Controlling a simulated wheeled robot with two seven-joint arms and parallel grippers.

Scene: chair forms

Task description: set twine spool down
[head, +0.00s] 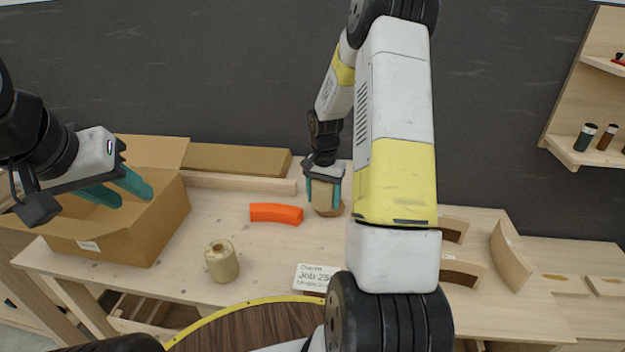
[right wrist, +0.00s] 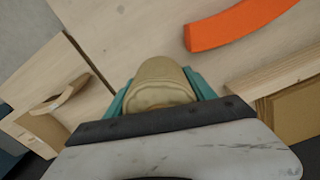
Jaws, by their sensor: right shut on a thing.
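A twine spool (head: 326,195) stands upright at the back middle of the workbench, between the teal fingers of my right gripper (head: 324,190). In the right wrist view the tan spool (right wrist: 160,82) sits between the teal fingers, and the gripper (right wrist: 160,95) is shut on it. I cannot tell whether its base touches the bench. A second twine spool (head: 221,262) stands upright and free near the bench's front left. My left gripper (head: 120,190) is open and empty over the cardboard box (head: 165,222).
An orange curved piece (head: 276,213) lies left of the held spool and also shows in the right wrist view (right wrist: 235,25). A white sign (head: 314,277) stands at the front. Curved wooden forms (head: 511,257) are on the right. Bare bench (head: 200,290) surrounds the free spool.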

